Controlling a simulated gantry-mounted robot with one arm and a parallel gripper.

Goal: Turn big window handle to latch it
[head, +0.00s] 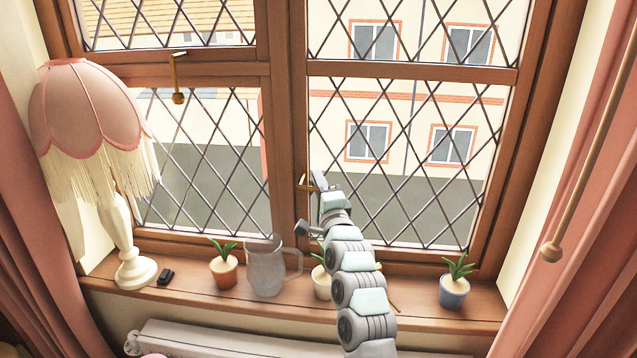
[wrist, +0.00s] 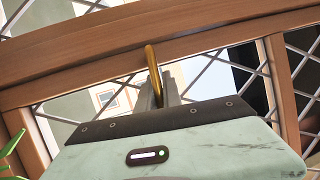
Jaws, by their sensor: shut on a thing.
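In the wrist view the handle (wrist: 152,60) shows as a curved gold bar running down between my gripper's grey fingers (wrist: 156,95). The fingers cover its lower part. The big window (head: 410,150) has diamond leading and a brown wooden frame. Whether it sits flush in its frame is hard to tell.
A second brass handle (head: 178,85) hangs at the upper left window. The sill holds a fringed lamp (head: 85,110), a small black object (head: 166,276), a glass jug (head: 265,268), and potted plants, including an orange pot (head: 223,272) and a blue pot (head: 453,291). Pink curtains flank both sides.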

